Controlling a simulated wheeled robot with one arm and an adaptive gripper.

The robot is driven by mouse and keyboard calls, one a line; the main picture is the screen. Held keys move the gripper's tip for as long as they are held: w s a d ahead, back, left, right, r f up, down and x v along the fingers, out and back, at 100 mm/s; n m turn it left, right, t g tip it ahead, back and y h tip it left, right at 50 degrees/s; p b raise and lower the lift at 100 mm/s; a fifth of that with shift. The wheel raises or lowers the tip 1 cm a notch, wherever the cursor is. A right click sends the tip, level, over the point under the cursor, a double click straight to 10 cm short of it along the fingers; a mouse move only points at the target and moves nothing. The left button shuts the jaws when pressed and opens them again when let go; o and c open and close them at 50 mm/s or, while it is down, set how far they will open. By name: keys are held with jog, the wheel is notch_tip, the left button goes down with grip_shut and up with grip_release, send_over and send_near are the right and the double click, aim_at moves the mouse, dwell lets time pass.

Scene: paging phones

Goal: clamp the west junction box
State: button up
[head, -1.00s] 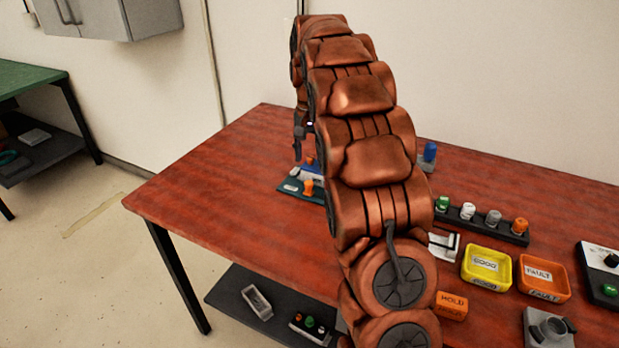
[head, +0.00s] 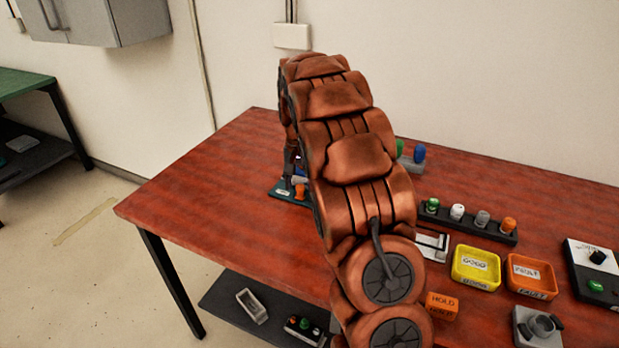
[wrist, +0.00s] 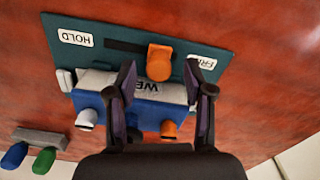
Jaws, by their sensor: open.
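A teal base plate (wrist: 210,55) carries a blue and grey junction box (wrist: 140,112), its label partly hidden and reading "WE". The box has a white connector (wrist: 86,119) and an orange one (wrist: 169,129). An orange knob (wrist: 159,63) sits in a dark slot on the plate, at the end beside the FREE label; the HOLD label (wrist: 76,38) is at the other end. My gripper (wrist: 160,80) is open over the box, its fingertips to either side of the knob, without visible contact. In the head view, the plate (head: 281,189) is partly hidden behind my arm.
Blue and green pegs (wrist: 44,160) stand in a grey holder beside the box. In the head view, a rack (head: 470,222) of coloured plugs, a yellow GOOD tray (head: 476,285) and an orange FAULT tray (head: 531,293) lie right of my arm. The table's left part is clear.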

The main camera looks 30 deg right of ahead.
grip_shut()
dwell(0.3)
dwell(0.3)
